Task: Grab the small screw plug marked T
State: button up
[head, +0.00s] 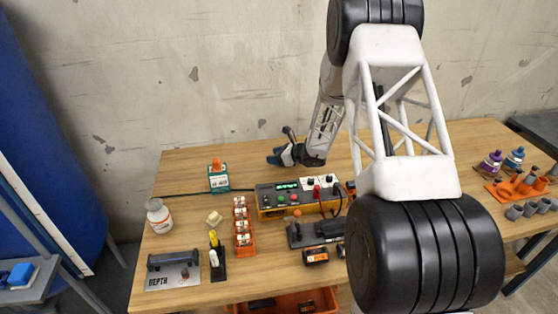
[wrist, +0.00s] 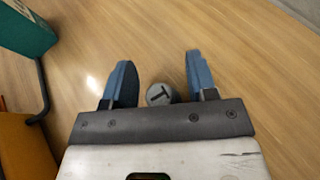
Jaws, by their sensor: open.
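The small screw plug marked T (wrist: 160,94) is a grey cylinder with a dark T on its round top. In the wrist view it stands on the wooden table between the two blue fingers of my gripper (wrist: 160,84), closer to the right finger. A gap shows between the left finger and the plug. The fingers are open, and the plug's lower part is hidden by the gripper body. In the head view my gripper (head: 282,155) is low at the table's back edge, and the plug cannot be made out there.
In the head view an orange and grey panel box (head: 270,206) stands just in front of my gripper. A green box (head: 219,180) stands to the left, with a dark cable on the table. The table (head: 180,172) is bare around the plug. A concrete wall (head: 230,70) rises behind.

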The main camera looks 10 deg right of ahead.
jog(key=shift+c, duration=0.2)
dwell(0.3)
grip_shut()
jog(key=shift+r, duration=0.1)
notch_tip(320, 180, up, 10)
dwell(0.8)
dwell(0.5)
